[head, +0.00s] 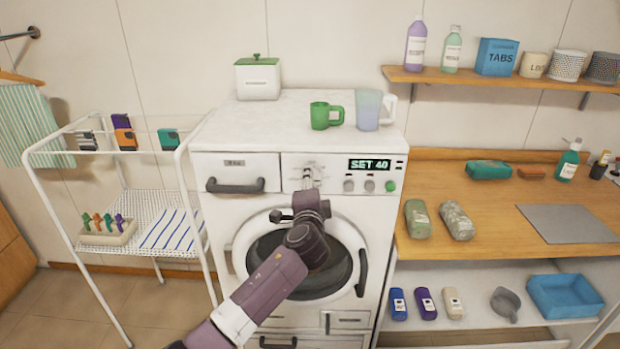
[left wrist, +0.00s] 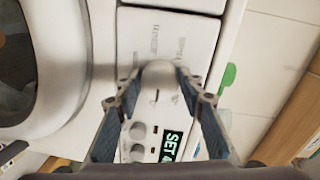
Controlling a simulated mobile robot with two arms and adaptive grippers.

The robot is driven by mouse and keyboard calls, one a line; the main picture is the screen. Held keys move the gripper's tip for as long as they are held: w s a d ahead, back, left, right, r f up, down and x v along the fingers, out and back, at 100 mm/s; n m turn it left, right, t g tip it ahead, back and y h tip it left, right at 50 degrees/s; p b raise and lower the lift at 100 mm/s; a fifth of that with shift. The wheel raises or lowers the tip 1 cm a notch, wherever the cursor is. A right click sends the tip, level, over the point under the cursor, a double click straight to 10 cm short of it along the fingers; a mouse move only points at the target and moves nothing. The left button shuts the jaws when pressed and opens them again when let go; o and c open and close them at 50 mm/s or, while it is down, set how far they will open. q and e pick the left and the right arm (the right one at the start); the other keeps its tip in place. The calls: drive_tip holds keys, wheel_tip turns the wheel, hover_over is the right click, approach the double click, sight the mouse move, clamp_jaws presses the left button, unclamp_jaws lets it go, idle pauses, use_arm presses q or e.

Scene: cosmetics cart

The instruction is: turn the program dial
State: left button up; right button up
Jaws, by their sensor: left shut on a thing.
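The white washing machine (head: 222,215) stands in the middle of the head view. Its program dial (left wrist: 158,74) is a round pale knob on the control panel, seen in the left wrist view. My left gripper (head: 308,180) reaches the panel from below. In the left wrist view its two fingers (left wrist: 157,82) are shut on the dial, one on each side. In the head view the gripper mostly hides the dial. The display (head: 369,164) beside it reads "SET 40". My right gripper is not in view.
Small knobs (head: 348,185) and a green button (head: 390,186) sit right of the dial. A detergent drawer (head: 235,184) is to its left. A green mug (head: 320,116) and a pale jug (head: 369,109) stand on top. A drying rack (head: 75,240) stands left, a wooden counter (head: 490,215) right.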

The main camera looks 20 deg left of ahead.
use_arm(q)
drive_tip(key=shift+m, duration=0.6)
drive_tip(key=shift+p, duration=0.3)
drive_tip(key=o, duration=1.2)
drive_tip(key=shift+c, duration=0.2)
drive_tip(key=v, duration=1.2)
drive_tip(key=shift+d, duration=0.15)
